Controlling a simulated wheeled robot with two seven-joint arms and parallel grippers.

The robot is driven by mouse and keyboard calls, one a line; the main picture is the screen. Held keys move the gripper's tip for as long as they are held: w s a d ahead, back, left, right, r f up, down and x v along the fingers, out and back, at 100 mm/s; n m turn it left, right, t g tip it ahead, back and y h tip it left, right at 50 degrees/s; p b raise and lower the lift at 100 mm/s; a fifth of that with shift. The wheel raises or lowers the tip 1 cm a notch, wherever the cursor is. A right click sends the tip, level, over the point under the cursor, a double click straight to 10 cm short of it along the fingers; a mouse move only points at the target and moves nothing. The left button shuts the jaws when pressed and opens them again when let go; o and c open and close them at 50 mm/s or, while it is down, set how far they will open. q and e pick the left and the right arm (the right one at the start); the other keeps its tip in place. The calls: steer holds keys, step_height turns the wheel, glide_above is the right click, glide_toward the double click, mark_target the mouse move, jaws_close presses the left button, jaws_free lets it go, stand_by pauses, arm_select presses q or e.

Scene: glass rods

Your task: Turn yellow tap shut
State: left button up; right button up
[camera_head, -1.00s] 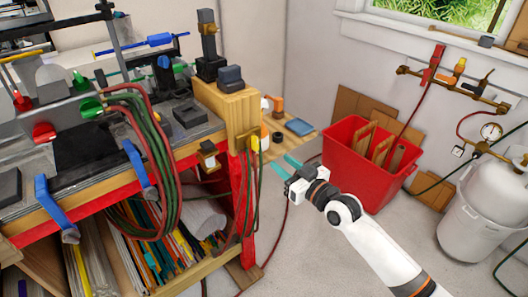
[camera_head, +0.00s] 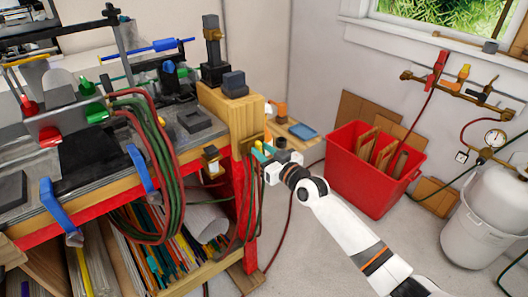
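A yellow tap (camera_head: 258,145) sits on the side of the workbench, below the wooden block at its right corner. My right gripper (camera_head: 263,153) is at this tap, with its teal fingers pointing to it. The fingers seem a little apart, one toward each side of the tap; whether they touch it is not clear. The fingers partly cover the tap. My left gripper is not in view.
The workbench (camera_head: 215,160) carries coloured burner valves and hoses. Red and green hoses (camera_head: 160,170) hang at its front. A red bin (camera_head: 375,185) with wood offcuts stands right of my arm. A white tank (camera_head: 490,220) stands at the far right.

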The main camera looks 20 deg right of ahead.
jaws_close()
steer(key=shift+m, duration=0.4)
steer(key=m, duration=0.3)
steer(key=shift+f+m, duration=0.1)
steer(key=shift+m, duration=0.3)
steer(key=m, duration=1.3)
steer(key=shift+w+d+f+p, duration=0.1)
steer(key=shift+d+f+p, duration=0.1)
steer(key=shift+p, duration=0.15)
steer(key=shift+m, duration=0.3)
